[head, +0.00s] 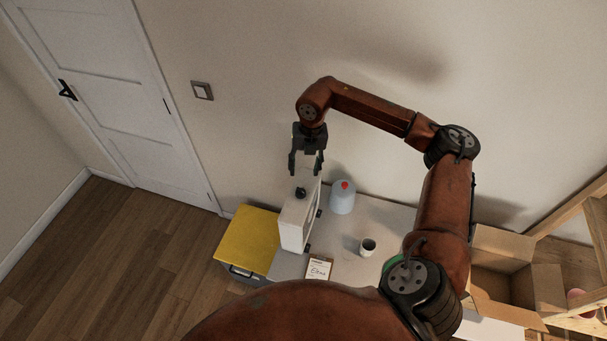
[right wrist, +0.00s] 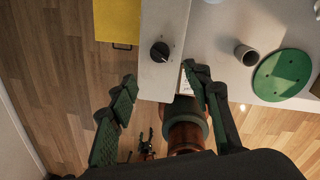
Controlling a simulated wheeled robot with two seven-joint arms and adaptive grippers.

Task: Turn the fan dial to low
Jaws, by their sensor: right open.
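The fan is a tall white box (head: 296,222) standing at the left end of the white table. Its round black dial (head: 300,193) sits on the top face. In the right wrist view the dial (right wrist: 160,52) shows a pale pointer mark, and the fan's white top (right wrist: 160,18) lies around it. My right gripper (head: 306,170) is above the dial, pointing down, open and empty. In the wrist view its fingers (right wrist: 160,84) are spread on either side below the dial, apart from it. A small dark claw-like shape low in the wrist view may be my left gripper; its jaws are unclear.
A yellow-lidded box (head: 247,240) stands left of the table. A blue jug with a red cap (head: 342,198), a grey cup (head: 368,247), a clipboard (head: 319,268) and a green disc (right wrist: 281,75) are on the table. An open cardboard box (head: 505,270) is at right.

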